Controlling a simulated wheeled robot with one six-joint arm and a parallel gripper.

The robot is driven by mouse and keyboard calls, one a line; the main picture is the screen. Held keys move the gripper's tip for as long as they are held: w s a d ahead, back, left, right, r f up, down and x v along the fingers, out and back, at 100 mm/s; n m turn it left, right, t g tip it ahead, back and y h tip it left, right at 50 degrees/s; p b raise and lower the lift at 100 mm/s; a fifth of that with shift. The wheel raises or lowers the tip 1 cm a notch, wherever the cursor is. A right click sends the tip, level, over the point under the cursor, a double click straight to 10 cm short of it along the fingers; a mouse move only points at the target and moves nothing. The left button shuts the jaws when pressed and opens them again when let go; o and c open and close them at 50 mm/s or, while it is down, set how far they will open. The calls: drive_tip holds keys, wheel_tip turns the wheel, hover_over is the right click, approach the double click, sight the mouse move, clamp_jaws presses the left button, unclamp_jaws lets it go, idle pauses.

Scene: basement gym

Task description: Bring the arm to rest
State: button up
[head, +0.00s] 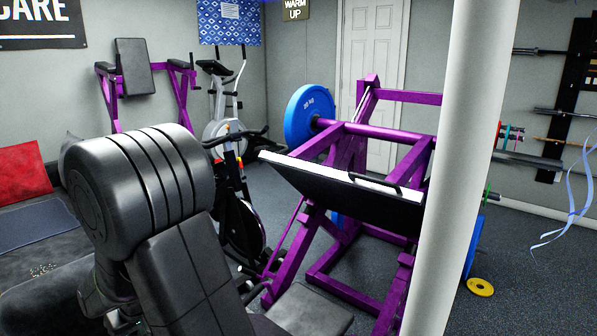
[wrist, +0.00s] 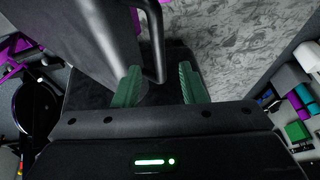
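In the wrist view, my gripper (wrist: 160,84) shows two green fingers standing well apart. I see nothing held between them. A black bent bar (wrist: 156,45) and a large dark surface (wrist: 85,40) show beyond the fingers; how near they are I cannot tell. I cannot make out my gripper in the head view.
A purple leg press (head: 345,150) with a blue weight plate (head: 308,116) stands mid-room. Large black padding (head: 150,180) fills the left foreground. A white post (head: 462,150) stands right. An exercise bike (head: 237,190) stands behind.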

drive_tip(key=x, duration=0.5)
drive_tip(key=shift+w+d+r, duration=0.1)
drive_tip(key=shift+w+r, duration=0.05)
drive_tip(key=shift+r, duration=0.1)
drive_tip(key=shift+f, duration=0.1)
